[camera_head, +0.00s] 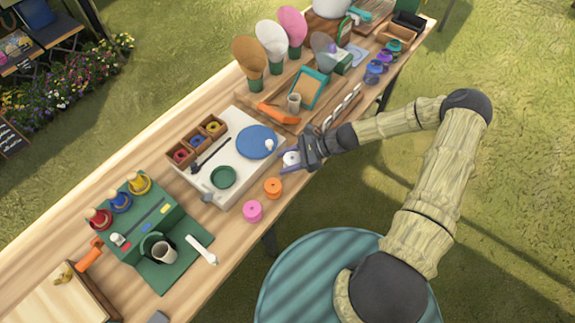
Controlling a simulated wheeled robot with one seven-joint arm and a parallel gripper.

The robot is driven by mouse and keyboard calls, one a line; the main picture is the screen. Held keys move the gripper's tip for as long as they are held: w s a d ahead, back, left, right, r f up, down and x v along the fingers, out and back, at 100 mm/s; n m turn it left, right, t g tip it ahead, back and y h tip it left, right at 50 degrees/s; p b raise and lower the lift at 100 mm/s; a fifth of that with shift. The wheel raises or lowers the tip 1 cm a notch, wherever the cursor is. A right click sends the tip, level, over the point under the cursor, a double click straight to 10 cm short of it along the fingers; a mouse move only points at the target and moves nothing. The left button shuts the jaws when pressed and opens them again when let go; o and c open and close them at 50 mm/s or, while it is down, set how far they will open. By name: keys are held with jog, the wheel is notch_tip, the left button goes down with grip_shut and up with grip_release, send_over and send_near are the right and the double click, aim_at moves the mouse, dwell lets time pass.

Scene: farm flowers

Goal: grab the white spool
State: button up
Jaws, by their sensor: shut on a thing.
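The white spool (291,158) is near the right front edge of the white board, close to the table's front edge. My gripper (296,158) reaches in from the right and is shut on the white spool. The dark fingers hide part of the spool. I cannot tell whether the spool touches the table.
An orange spool (273,187) and a pink spool (253,211) stand close by at the front edge.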

aim_at(287, 159)
notch_tip(287, 159, up, 15)
jog(key=b, duration=0.1)
jog(key=shift+f, duration=0.15)
dwell(0.5)
